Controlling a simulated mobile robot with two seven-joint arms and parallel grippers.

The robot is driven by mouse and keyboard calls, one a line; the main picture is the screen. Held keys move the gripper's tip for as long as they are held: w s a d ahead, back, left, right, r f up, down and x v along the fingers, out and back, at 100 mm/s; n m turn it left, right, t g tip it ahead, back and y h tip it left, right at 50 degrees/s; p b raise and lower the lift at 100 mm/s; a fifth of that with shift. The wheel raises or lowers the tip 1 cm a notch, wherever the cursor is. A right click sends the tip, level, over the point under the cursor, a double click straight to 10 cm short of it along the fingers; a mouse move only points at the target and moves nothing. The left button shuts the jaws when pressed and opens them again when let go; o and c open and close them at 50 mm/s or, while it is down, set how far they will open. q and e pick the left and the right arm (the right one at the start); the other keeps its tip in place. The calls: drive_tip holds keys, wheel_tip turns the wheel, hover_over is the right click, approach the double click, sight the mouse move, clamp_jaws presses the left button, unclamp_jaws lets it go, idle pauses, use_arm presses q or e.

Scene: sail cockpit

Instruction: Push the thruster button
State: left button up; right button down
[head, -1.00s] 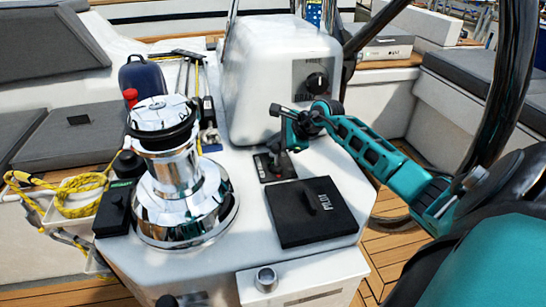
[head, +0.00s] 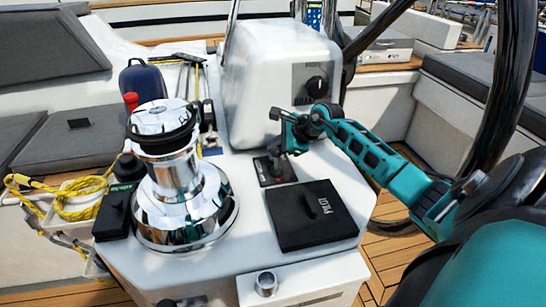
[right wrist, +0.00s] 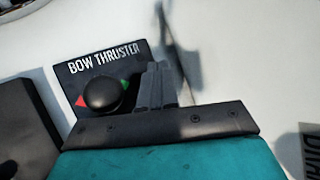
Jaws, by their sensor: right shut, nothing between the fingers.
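The bow thruster panel (right wrist: 72,72) is a small black plate with white lettering, a round black knob (right wrist: 103,95), a red arrow on its left and a green arrow on its right. In the head view the panel (head: 262,172) lies on the white console behind a black square lid. My right gripper (head: 274,158) reaches down over the panel from the right and partly hides it. In the right wrist view its shut, empty fingers (right wrist: 156,75) appear just right of the knob. I cannot tell whether they touch it. My left gripper is not in view.
A chrome winch (head: 180,190) stands left of the panel. The black lid (head: 310,215) marked PILOT lies in front. A white housing (head: 275,80) rises behind. A dark steering wheel (head: 500,100) curves along the right. Yellow rope (head: 75,205) hangs at the left.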

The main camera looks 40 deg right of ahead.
idle(0.8)
drive_tip(key=shift+f+b, duration=0.45)
drive_tip(key=shift+f+b, duration=0.45)
drive_tip(key=shift+f, duration=0.1)
idle(0.8)
drive_tip(key=shift+r+p, duration=0.6)
drive_tip(key=shift+r, duration=0.45)
wheel_tip(320, 180, up, 5)
drive_tip(key=p, duration=0.3)
idle(0.5)
